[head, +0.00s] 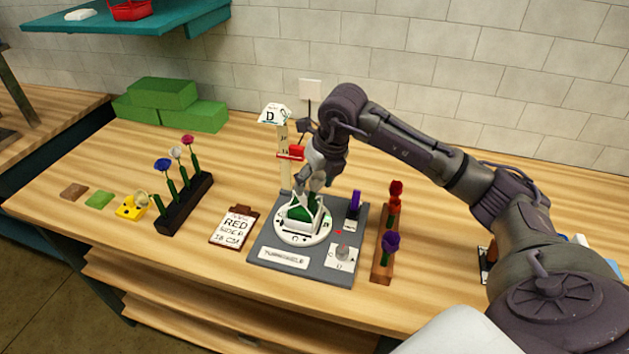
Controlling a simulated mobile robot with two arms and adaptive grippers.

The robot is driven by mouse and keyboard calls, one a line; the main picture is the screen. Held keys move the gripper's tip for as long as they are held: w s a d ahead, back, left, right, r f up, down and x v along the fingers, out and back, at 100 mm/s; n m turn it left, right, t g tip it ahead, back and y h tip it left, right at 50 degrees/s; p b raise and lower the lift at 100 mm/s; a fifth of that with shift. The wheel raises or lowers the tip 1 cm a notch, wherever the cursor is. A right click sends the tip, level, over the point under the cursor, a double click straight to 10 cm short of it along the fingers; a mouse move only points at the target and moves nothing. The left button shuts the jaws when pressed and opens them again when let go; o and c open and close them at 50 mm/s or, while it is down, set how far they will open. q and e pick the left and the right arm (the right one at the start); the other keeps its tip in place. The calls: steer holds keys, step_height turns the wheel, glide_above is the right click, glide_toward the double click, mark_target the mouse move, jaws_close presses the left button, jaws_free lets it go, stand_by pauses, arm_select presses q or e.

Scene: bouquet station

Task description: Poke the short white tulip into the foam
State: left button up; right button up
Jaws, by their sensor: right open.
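A short pale flower (142,198), which looks like the short white tulip, stands low at the near end of the dark rack (186,203), on the left of the bench. A taller whitish bloom (175,153) stands in the same rack. The green foam (299,214) sits in a white holder on the round turntable dial (301,237). My right gripper (313,190) is open, pointing down just above the foam and partly covering it. I cannot make out a flower between its fingers. My left gripper is out of view.
Blue (162,164) and red (187,140) flowers share the dark rack. A wooden rack (382,262) with red and purple flowers stands right of the turntable base (283,260). A ruler post with a D sign (275,115) rises behind. A clipboard (234,229) lies left.

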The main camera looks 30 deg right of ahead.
mark_target(322, 175)
steer(key=shift+r, duration=0.1)
stand_by(0.3)
steer(key=shift+p+v, duration=1.7)
steer(key=shift+v, duration=1.5)
steer(key=shift+o, duration=0.3)
steer(key=o, duration=0.5)
